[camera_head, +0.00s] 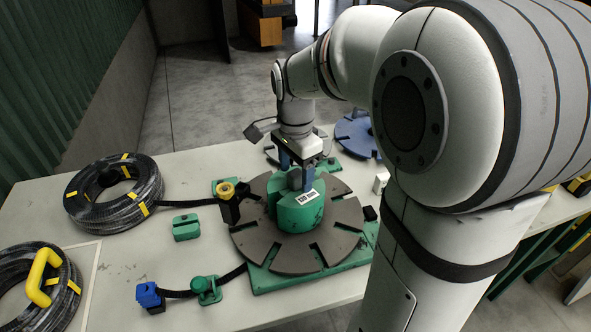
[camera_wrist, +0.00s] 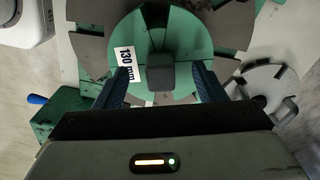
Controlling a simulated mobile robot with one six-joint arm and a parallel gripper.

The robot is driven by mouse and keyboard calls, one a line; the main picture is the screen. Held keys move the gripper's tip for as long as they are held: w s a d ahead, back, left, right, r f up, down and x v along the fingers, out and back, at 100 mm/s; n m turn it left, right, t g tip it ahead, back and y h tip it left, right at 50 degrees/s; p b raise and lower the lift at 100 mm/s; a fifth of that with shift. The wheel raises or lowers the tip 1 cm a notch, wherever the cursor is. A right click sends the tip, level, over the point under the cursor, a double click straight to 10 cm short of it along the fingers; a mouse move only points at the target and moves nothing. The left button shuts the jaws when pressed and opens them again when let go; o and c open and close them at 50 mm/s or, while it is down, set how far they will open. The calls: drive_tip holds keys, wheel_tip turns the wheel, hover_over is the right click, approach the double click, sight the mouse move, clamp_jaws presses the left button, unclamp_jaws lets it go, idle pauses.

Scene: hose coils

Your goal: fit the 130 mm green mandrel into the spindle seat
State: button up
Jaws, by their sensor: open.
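The green mandrel (camera_head: 300,214), a round split block with a white "130 mm" label, stands upright at the middle of a dark slotted disc (camera_head: 287,262). The disc lies over a green base (camera_head: 262,282). The mandrel also shows in the wrist view (camera_wrist: 180,30), with a grey square knob (camera_wrist: 160,73) at its centre. My gripper (camera_head: 296,172) points down at the mandrel's top. In the wrist view my gripper (camera_wrist: 163,82) is open, with a blue finger on each side of the knob. Contact cannot be told. The mandrel's underside and the spindle seat are hidden.
A black hose coil (camera_head: 115,190) and another with a yellow handle (camera_head: 40,275) lie at left. A green block (camera_head: 186,227), a blue block (camera_head: 149,296), a green clamp (camera_head: 206,290) and a yellow-topped post (camera_head: 228,198) stand near the disc. A blue disc (camera_head: 357,133) lies behind.

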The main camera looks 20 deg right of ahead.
drive_tip(key=shift+r+p, duration=1.25)
drive_tip(key=shift+r, duration=0.45)
wheel_tip(320, 180, up, 8)
drive_tip(key=shift+f, duration=0.15)
idle(1.0)
drive_tip(key=s+f+n+t, duration=0.1)
drive_tip(key=s+f+n, duration=0.3)
drive_tip(key=s+n, duration=0.3)
drive_tip(key=s+f+n+t, duration=0.1)
drive_tip(key=s+f+n, duration=0.3)
drive_tip(key=s+n, duration=0.3)
drive_tip(key=shift+f+t, duration=0.25)
drive_tip(key=shift+t, duration=0.15)
drive_tip(key=shift+c, duration=0.4)
